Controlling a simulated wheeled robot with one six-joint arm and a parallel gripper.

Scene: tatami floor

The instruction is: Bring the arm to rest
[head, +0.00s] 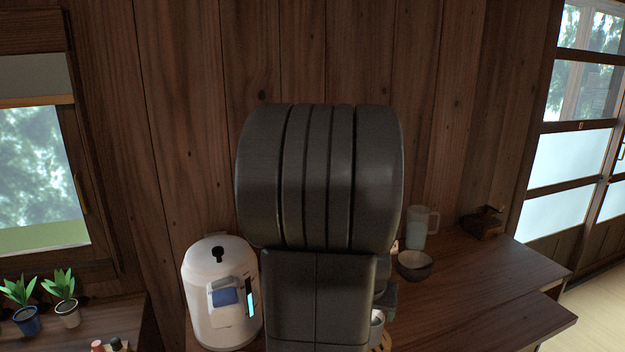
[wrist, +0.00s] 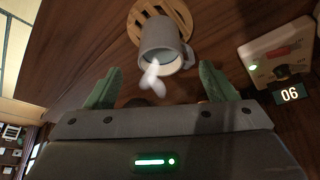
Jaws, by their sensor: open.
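My gripper (wrist: 160,88) is open in the wrist view, its two green fingers spread wide apart. Between and beyond them is a grey mug (wrist: 158,38) with its handle to the right; the fingers do not visibly touch it. A pale wisp, perhaps steam, shows at its mouth. The mug is at a slatted wooden trivet (wrist: 137,22). In the head view my dark arm fills the middle and hides most of the gripper; part of the mug (head: 377,328) shows at its lower right.
A white water boiler (head: 208,285) stands left of my arm. A dark bowl (head: 414,265), a clear pitcher (head: 418,228) and a small dark wooden object (head: 482,222) stand right on the counter (head: 470,285).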

